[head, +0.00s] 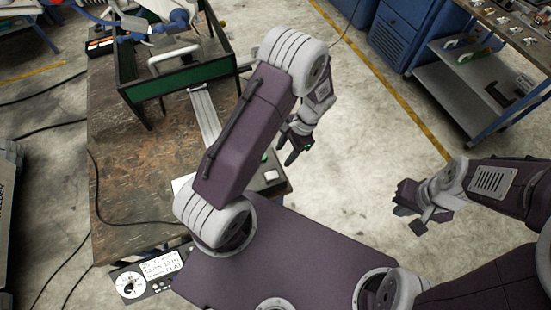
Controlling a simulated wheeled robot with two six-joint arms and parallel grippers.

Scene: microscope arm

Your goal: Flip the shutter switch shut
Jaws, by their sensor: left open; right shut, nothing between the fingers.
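No shutter switch can be made out for certain in the head view. A dark box (271,178) with a pale square and a small green spot sits at the workbench's right edge, partly hidden behind my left arm; I cannot tell whether it carries the switch. My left gripper (295,150) hangs just above and to the right of this box, its dark fingers apart and empty. My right gripper (409,204) is shut and empty over the bare floor at the right, well away from the bench.
A worn wooden workbench (125,182) carries a dark frame with a green panel (172,82). A panel with a dial (150,275) lies at the lower left. A blue cabinet (400,35) and a metal cart (470,85) stand at upper right. The floor between is clear.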

